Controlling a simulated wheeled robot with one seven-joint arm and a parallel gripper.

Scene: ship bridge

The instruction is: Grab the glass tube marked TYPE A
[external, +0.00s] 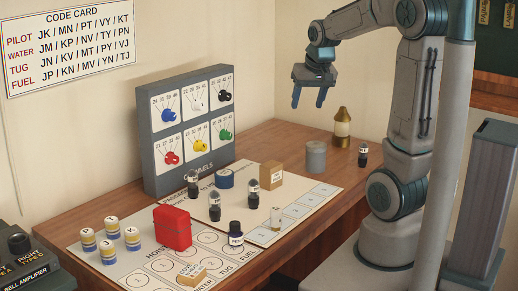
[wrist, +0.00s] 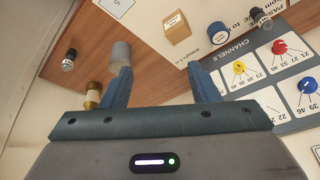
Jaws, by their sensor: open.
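A small clear tube with a pale label (external: 276,217) stands on the strip card at the front right of the desk; its lettering is too small to read. Several dark bottles with pale labels stand about the desk, such as one (external: 254,193) left of the cardboard box and one (external: 362,155) at the right end. I cannot read TYPE A on any of them. My gripper (external: 308,97) is open and empty, high above the back of the desk. In the wrist view my gripper (wrist: 160,72) has nothing between its fingers.
A grey panel with coloured knobs (external: 165,110) stands at the back. A cardboard box (external: 271,175), a grey cylinder (external: 316,156), a brass bottle (external: 342,128), a red case (external: 172,228) and a blue round tin (external: 224,179) are on the desk. Several striped round pieces stand front left.

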